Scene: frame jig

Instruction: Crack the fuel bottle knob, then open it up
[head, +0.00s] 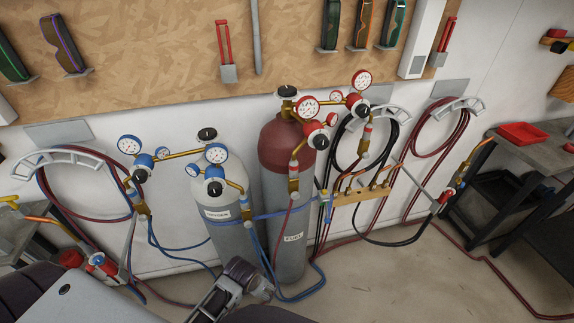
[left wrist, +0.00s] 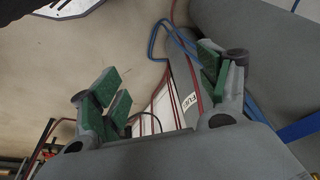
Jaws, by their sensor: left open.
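The fuel bottle (head: 276,180) is a grey cylinder with a dark red shoulder and a FUEL label, upright against the wall. Its black knob (head: 288,91) sits on top above a brass valve, and nothing touches it. Red-rimmed gauges and a regulator (head: 316,135) hang at its right. My left gripper (head: 250,279) is low in front of the bottles, well below the knob. In the left wrist view its green-padded fingers (left wrist: 160,84) are apart and empty, with the FUEL label (left wrist: 188,101) visible between them. The knob does not show there. My right gripper is not in view.
The oxygen bottle (head: 226,185) with blue-rimmed gauges stands left of the fuel bottle. A blue strap (head: 258,216) crosses both bottles. Hoses hang on wall hooks and trail over the floor. A brass manifold (head: 362,193) is at right. A workbench (head: 540,150) stands far right.

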